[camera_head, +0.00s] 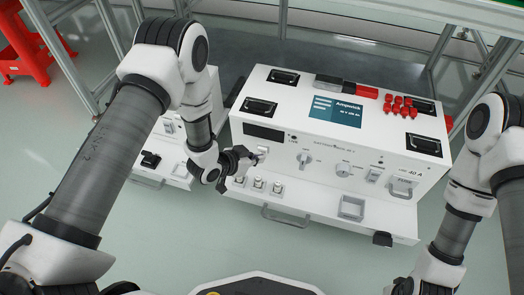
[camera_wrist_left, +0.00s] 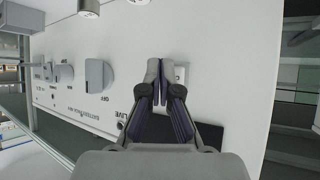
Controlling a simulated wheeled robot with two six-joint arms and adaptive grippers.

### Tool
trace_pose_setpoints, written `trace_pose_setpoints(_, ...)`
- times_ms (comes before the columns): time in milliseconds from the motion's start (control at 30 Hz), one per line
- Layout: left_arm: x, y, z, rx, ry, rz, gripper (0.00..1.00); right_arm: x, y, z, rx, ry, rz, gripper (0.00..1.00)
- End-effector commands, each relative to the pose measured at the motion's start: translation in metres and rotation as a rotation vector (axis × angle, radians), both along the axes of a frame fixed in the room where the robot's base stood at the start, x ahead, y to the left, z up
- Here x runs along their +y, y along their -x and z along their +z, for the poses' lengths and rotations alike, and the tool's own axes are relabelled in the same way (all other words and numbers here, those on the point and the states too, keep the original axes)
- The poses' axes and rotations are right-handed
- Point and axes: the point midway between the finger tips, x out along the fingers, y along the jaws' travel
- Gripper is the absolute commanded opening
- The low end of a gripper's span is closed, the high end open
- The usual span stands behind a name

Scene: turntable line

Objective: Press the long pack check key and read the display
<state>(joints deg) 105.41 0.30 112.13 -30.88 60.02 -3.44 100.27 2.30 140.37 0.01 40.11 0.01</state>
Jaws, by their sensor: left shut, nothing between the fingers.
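The battery bench is a white cabinet (camera_head: 325,170) with a sloped front panel. A dark, blank display window (camera_head: 264,133) sits at the panel's upper left, and its dark strip also shows in the left wrist view (camera_wrist_left: 208,133). My left gripper (camera_head: 254,157) is at the panel just below this window. In the left wrist view, its fingertips (camera_wrist_left: 159,74) are shut together, with nothing between them, beside a small pale key (camera_wrist_left: 181,75) that they partly hide. I cannot tell whether they touch it. Only a dark part of my right gripper (camera_head: 400,287) shows at the bottom edge; its fingers are unclear.
Knobs (camera_head: 305,159) and switches line the panel to the right. Several small toggles (camera_head: 258,184) stand on the ledge below. A teal screen (camera_head: 336,112) reads Ampwick, with red connectors (camera_head: 400,106) near it. A second white cabinet (camera_head: 170,150) stands at left. Floor in front is clear.

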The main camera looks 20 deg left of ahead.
Motion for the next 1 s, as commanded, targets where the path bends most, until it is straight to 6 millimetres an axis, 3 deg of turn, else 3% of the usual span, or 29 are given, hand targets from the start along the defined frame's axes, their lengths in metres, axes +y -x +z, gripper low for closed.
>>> trace_pose_setpoints(1000, -0.0004, -0.0096, 0.0002, -0.001, 0.0, -0.001, 0.0, 0.0, 0.0, 0.0007, 0.0, 0.0, 0.0, 0.4)
